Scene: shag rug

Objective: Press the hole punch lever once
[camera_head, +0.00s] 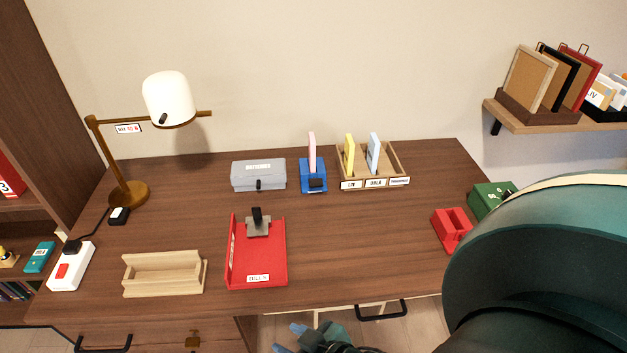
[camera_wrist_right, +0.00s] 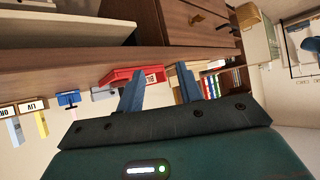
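No hole punch can be told for certain. A grey block with a black upright piece (camera_head: 258,222) sits at the back of a red tray (camera_head: 258,262) and is the likeliest lever-like thing. A blue holder (camera_head: 313,182) with a black front piece and an upright pink card stands behind it. My right gripper (camera_head: 288,338) is open and empty, low in front of the desk's front edge, apart from these things. In the right wrist view its two blue fingers (camera_wrist_right: 158,88) are apart, with the red tray (camera_wrist_right: 118,74) beyond them. My left gripper is not in view.
A wooden trough (camera_head: 165,280), white power strip (camera_head: 72,268) and lamp (camera_head: 168,98) stand left. A grey batteries box (camera_head: 258,177) and wooden card tray (camera_head: 345,183) stand behind. A red holder (camera_head: 452,232) and green box (camera_head: 488,200) are right. The desk's middle right is clear.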

